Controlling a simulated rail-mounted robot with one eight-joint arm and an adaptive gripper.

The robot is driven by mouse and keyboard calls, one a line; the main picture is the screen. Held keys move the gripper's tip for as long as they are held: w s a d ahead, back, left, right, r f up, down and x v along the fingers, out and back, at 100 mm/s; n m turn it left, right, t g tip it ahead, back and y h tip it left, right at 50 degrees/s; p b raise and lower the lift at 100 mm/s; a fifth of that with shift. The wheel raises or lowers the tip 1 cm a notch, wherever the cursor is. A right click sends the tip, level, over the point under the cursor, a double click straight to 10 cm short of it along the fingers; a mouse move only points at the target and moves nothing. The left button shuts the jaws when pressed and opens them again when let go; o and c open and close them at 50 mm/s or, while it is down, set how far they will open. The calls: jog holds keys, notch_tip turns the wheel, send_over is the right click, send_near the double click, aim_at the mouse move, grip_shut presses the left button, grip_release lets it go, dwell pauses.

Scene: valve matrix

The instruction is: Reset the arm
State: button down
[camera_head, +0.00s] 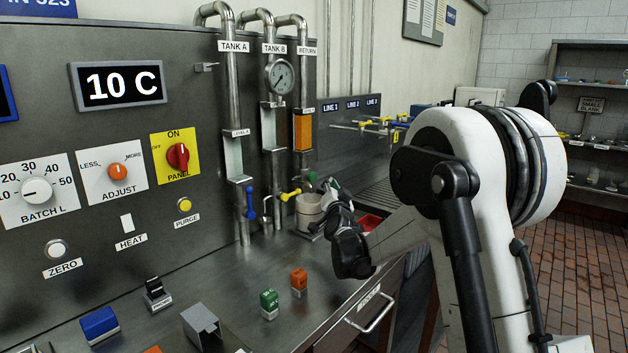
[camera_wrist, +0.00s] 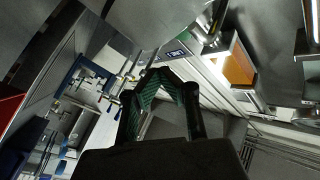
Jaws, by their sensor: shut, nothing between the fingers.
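My white and black arm (camera_head: 400,235) reaches in from the right of the head view, above the steel counter (camera_head: 235,270). The wrist picture is tilted, with an orange panel (camera_wrist: 236,66) at upper right. I cannot tell whether the gripper touches anything.
Yellow valve handle (camera_head: 290,194) and blue valve handle (camera_head: 250,203) stick out near my gripper. A green block (camera_head: 269,304), an orange block (camera_head: 299,282) and a blue block (camera_head: 99,325) stand on the counter.

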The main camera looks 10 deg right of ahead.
jog(key=shift+d, duration=0.1)
jog(key=s+a+r+n+g+y+p, duration=0.1)
jog(key=s+r+n+g, duration=0.1)
jog(key=s, duration=0.5)
jog(key=s+a+r+n+g+y, duration=0.1)
jog(key=s+r+n+g, duration=0.15)
jog(key=s, duration=0.45)
jog(key=s+a+r+n+g+y+p, duration=0.1)
jog(key=s+a+r, duration=0.15)
jog(key=s, duration=0.45)
jog(key=s+d+f+n+g, duration=0.1)
jog(key=s+f+g, duration=0.1)
jog(key=s, duration=0.9)
jog(key=s+d+f+g+h+p, duration=0.1)
jog(key=s+f, duration=0.4)
jog(key=s, duration=0.6)
jog(key=s+d+f+n+g+p, duration=0.1)
jog(key=s+f+g, duration=0.3)
jog(key=s, duration=0.8)
jog(key=shift+d+n+h, duration=0.3)
jog(key=shift+d+n, duration=0.05)
jog(key=shift+d, duration=0.3)
jog(key=shift+r, duration=0.1)
